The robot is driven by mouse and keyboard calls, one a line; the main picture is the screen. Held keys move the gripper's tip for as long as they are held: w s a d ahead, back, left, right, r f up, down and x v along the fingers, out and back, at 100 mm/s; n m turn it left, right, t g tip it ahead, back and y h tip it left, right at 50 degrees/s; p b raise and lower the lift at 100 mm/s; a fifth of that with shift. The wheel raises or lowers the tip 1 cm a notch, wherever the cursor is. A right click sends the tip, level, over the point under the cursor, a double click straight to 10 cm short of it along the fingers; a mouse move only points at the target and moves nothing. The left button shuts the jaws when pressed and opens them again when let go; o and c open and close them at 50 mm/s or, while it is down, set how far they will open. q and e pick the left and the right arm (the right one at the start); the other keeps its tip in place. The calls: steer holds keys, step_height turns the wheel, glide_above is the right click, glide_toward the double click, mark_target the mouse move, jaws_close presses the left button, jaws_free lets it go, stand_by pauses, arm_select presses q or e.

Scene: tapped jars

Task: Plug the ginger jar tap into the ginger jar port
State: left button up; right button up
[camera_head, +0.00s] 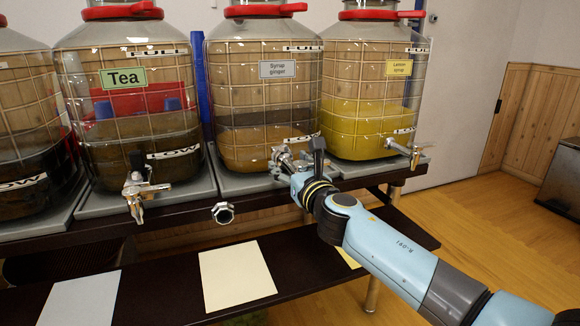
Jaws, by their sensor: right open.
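The ginger jar (265,110), a glass jar labelled "Syrup ginger", stands on the upper shelf between the tea and lemon jars, with brown liquid low inside. My right gripper (284,158) is open at its lower front, close to the glass, with my blue arm reaching in from the lower right. Shiny metal shows between and around the fingers; I cannot tell tap from finger there, or whether the tap sits in the port. The port is hidden behind the gripper. My left gripper is not in view.
The tea jar (125,115) with its tap (136,190) stands left, the lemon syrup jar (372,90) with its tap (405,150) right. A round chrome piece (223,213) shows at the upper shelf's front edge. The dark lower shelf (170,275) bears paper sheets (237,275).

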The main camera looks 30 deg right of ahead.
steer(key=shift+s, duration=0.2)
stand_by(0.4)
steer(key=shift+s+a, duration=0.1)
steer(key=shift+s, duration=0.15)
steer(key=shift+w, duration=0.45)
steer(key=o, duration=0.8)
steer(key=shift+o, duration=0.2)
steer(key=shift+s, duration=0.2)
steer(key=shift+p+v, duration=0.3)
steer(key=shift+v, duration=1.6)
